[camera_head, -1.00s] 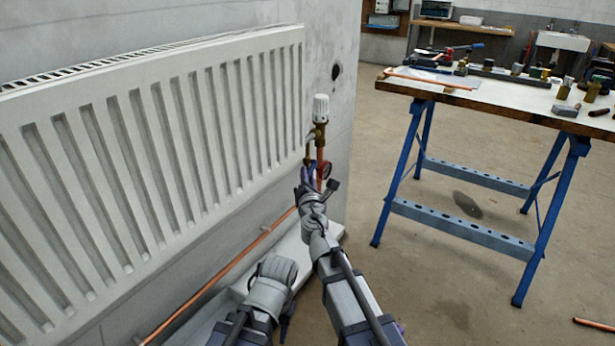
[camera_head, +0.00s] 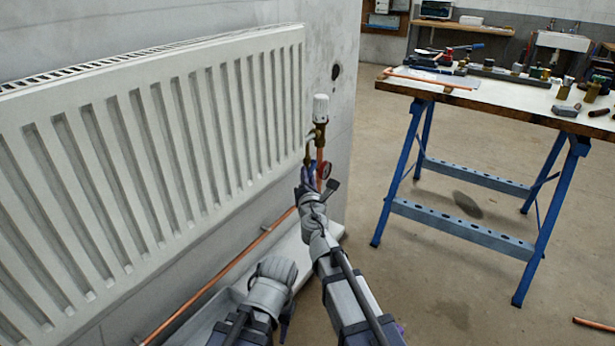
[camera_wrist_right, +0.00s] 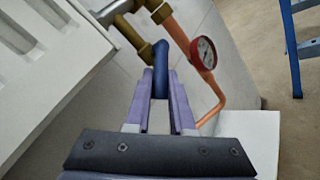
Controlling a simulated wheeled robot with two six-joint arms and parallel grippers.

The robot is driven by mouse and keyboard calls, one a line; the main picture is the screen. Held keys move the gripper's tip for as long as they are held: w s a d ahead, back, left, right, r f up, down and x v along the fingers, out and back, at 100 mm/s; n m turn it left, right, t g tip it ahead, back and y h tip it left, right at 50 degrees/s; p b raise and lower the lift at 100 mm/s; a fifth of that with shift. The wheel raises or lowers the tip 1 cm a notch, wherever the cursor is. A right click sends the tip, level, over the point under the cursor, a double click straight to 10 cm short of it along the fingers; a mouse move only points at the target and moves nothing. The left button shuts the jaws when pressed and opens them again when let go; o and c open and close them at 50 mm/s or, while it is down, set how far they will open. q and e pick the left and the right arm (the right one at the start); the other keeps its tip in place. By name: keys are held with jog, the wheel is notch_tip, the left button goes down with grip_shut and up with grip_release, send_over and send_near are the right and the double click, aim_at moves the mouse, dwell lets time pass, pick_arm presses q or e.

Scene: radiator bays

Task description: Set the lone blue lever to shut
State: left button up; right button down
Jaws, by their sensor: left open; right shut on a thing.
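The blue lever (camera_wrist_right: 160,66) stands out from the brass valve in the right wrist view. My right gripper (camera_wrist_right: 160,95) is shut on it, with one purple finger on each side. In the head view my right gripper (camera_head: 309,180) is at the pipework by the radiator's right end, and the lever is too small to make out there. The brass fitting (camera_wrist_right: 157,12) sits on the copper pipe above the lever. My left gripper (camera_head: 284,326) is low in the head view, mostly hidden behind its own wrist, away from the valve.
The white radiator (camera_head: 160,150) fills the left. A white thermostatic head (camera_head: 320,108) tops the copper pipe, and a red-rimmed gauge (camera_wrist_right: 204,53) sits beside the lever. A copper pipe (camera_head: 225,274) runs low along the wall.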

jog(key=shift+s+a+r+m+g+p, duration=0.1)
jog(key=shift+r+m+g+p, duration=0.3)
jog(key=shift+p, duration=0.8)
jog(key=r+m+g+p, duration=0.1)
jog(key=p, duration=0.3)
jog(key=shift+s+a+g, duration=0.1)
jog(key=shift+g, duration=0.3)
jog(key=m+g+p, duration=0.1)
jog(key=p, duration=0.3)
jog(key=shift+r+g+y, duration=0.3)
jog(key=shift+r, duration=0.05)
jog(key=shift+s+g+p, duration=0.1)
jog(key=shift+g+p, duration=0.3)
jog(key=shift+p, duration=0.2)
jog(key=c, duration=0.8)
grip_release()
